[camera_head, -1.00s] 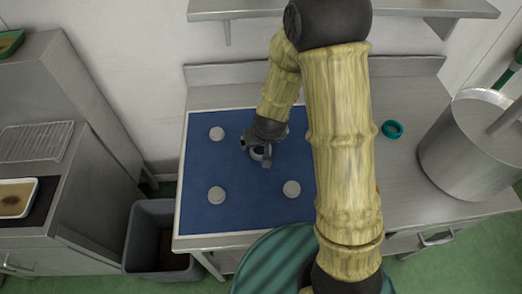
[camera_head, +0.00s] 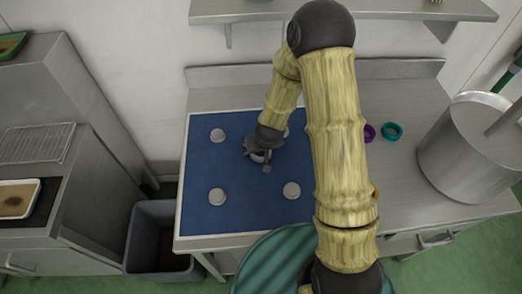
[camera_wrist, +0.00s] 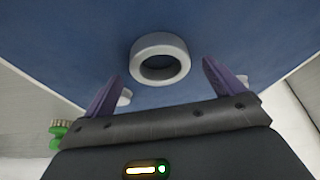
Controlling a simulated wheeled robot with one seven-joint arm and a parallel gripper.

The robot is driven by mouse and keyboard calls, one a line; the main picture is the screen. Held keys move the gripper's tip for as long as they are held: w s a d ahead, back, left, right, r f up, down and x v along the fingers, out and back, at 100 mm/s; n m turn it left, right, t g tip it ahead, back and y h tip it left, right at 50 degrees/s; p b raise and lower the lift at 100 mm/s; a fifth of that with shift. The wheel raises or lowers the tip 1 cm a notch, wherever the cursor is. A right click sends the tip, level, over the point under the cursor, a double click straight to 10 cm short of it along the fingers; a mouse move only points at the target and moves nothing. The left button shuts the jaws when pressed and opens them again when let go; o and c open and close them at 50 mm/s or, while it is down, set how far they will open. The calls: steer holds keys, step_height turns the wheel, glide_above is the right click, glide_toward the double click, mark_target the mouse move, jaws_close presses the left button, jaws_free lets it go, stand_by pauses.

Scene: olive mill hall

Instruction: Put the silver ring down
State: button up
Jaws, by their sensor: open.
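The silver ring (camera_wrist: 160,43) lies flat on the blue mat (camera_wrist: 70,35) in the wrist view, just beyond my fingertips. My gripper (camera_wrist: 161,74) is open, its two purple-grey fingers apart with nothing between them. The ring sits centred ahead of the gap. In the head view, my gripper (camera_head: 258,159) is over the middle of the mat (camera_head: 250,205) and mostly hides the ring there.
Pale round discs stand near the mat's corners, such as the front left one (camera_head: 217,196) and front right one (camera_head: 291,190). A purple ring (camera_head: 370,132) and a teal ring (camera_head: 392,131) lie right of my arm, near a large steel pot (camera_head: 465,150).

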steer(key=shift+w+f, duration=0.25)
steer(key=shift+f, duration=0.35)
steer(key=shift+a, duration=0.1)
steer(key=c, duration=1.2)
steer(key=shift+r, duration=0.15)
step_height(320, 180, up, 10)
steer(key=shift+f, duration=0.1)
steer(key=shift+s, duration=0.15)
